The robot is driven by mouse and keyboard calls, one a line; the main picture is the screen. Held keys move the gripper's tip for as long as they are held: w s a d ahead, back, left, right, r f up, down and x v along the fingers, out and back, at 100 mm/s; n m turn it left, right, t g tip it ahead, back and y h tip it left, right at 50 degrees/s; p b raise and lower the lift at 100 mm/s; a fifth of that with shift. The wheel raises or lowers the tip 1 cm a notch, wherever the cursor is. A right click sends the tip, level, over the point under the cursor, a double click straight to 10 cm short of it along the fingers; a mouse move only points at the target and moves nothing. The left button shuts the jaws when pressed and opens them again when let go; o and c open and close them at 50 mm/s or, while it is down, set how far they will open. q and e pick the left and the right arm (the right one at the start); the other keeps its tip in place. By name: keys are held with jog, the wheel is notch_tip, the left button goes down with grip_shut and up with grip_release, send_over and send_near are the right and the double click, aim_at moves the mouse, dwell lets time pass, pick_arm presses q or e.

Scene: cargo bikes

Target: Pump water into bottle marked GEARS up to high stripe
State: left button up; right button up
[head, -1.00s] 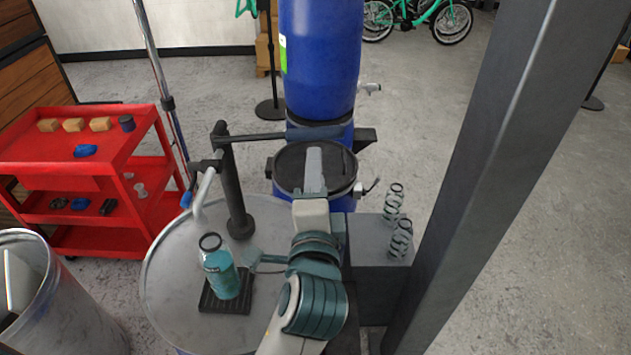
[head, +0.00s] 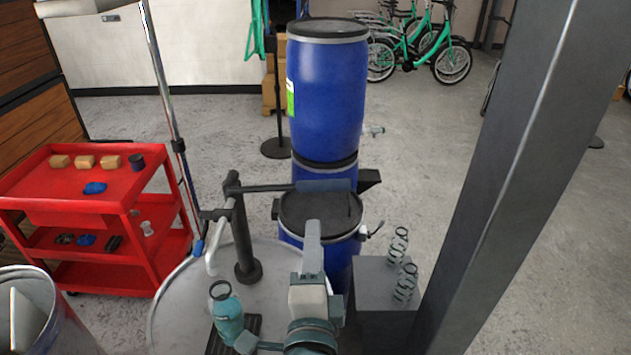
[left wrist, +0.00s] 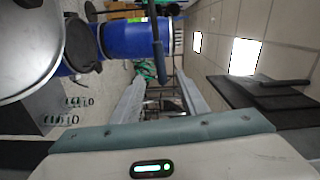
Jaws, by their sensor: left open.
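A teal bottle (head: 229,318) with a dark ring at its top stands on a black pad (head: 249,325) on the grey drum top. Its marking, stripes and water level cannot be read. The pump's dark post (head: 243,240) rises behind it, with a pale bent spout (head: 212,255) above and left of the bottle. My left gripper (head: 312,235) is open and empty, lower in the picture than the lever. In the left wrist view the fingers (left wrist: 157,105) are apart, with a dark bar (left wrist: 157,40) beyond them. My right gripper is not in view.
Blue barrels (head: 327,95) stand behind the pump. A red cart (head: 80,205) and an open metal bin (head: 50,325) are left.

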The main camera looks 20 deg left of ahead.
pick_arm(q)
jog(key=shift+w+d+f, duration=0.1)
jog(key=shift+w+d, duration=0.1)
jog(key=shift+w, duration=0.05)
jog(key=shift+a, duration=0.1)
jog(key=b, duration=0.5)
send_near(319, 189)
jog(key=p+x, duration=0.3)
jog(key=x, duration=0.7)
jog(key=shift+w+a, duration=0.1)
jog(key=shift+w, duration=0.1)
jog(key=shift+w+a+f+p, duration=0.15)
jog(key=shift+w+p, duration=0.2)
jog(key=shift+w, duration=0.15)
